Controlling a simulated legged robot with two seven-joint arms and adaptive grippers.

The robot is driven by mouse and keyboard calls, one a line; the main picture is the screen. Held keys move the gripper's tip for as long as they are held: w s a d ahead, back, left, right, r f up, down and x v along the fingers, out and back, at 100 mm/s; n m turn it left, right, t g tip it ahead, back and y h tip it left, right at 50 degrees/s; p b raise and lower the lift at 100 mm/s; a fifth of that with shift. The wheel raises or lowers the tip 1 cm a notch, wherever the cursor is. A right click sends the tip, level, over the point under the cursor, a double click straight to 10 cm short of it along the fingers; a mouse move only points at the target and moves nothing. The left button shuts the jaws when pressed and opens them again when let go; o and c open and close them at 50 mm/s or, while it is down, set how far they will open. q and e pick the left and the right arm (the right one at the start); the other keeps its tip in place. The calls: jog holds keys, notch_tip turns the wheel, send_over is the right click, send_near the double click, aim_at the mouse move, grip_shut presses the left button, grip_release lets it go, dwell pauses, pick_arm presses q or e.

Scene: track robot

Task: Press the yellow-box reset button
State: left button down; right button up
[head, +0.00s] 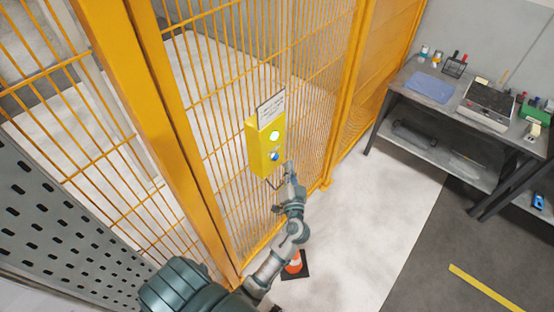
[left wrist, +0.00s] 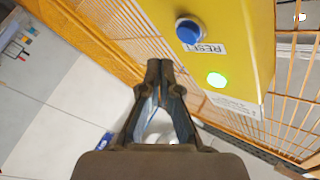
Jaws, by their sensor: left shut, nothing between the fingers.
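The yellow box (head: 266,145) hangs on the orange mesh fence. Its front has a lit green-white button (head: 274,135) above a blue button (head: 275,156). In the left wrist view the blue button (left wrist: 188,31) sits beside a label reading "RESET", and the green light (left wrist: 216,80) is lit. My left gripper (left wrist: 160,68) is shut and empty, its fingertips just off the box's edge and apart from the blue button in the picture. In the head view my left gripper (head: 279,183) is just below the box, partly hidden by the wrist. My right gripper is not in view.
The orange fence (head: 345,90) runs behind the box, with a thick post (head: 165,120) at left. A workbench (head: 428,88) with tools is at right. The floor between is clear.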

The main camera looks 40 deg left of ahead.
pick_arm(q)
jog(key=shift+s+d+b, duration=0.15)
jog(key=shift+d+b, duration=0.45)
jog(key=shift+d, duration=1)
jog(key=w+d+f+m+g+h, duration=0.1)
jog(key=d+f+m+h, duration=0.15)
jog(key=f, duration=0.85)
jog(key=w+d+f+m+g+h, duration=0.1)
jog(key=d+f+m+h, duration=0.2)
jog(key=f, duration=0.8)
jog(key=s+d+f+g+h, duration=0.15)
jog(key=s+f, duration=0.25)
jog(key=f, duration=0.6)
jog(key=s+d+f+g+h, duration=0.1)
jog(key=s+f+g+h, duration=0.2)
jog(key=f, duration=0.6)
jog(key=s+f+g+h, duration=0.2)
jog(key=s+f+g, duration=0.1)
jog(key=s+f, duration=1.3)
jog(key=s+a+f+n+g, duration=0.1)
jog(key=s+f, duration=0.3)
jog(key=s, duration=0.8)
jog(key=s+a+f+n+g, duration=0.1)
jog(key=s+a+f+g, duration=0.2)
jog(key=s, duration=0.9)
jog(key=shift+s+f+h, duration=0.3)
jog(key=shift+s+f, duration=0.05)
jog(key=shift+f, duration=0.15)
jog(key=shift+a+n+g, duration=0.1)
jog(key=shift+n+g, duration=0.15)
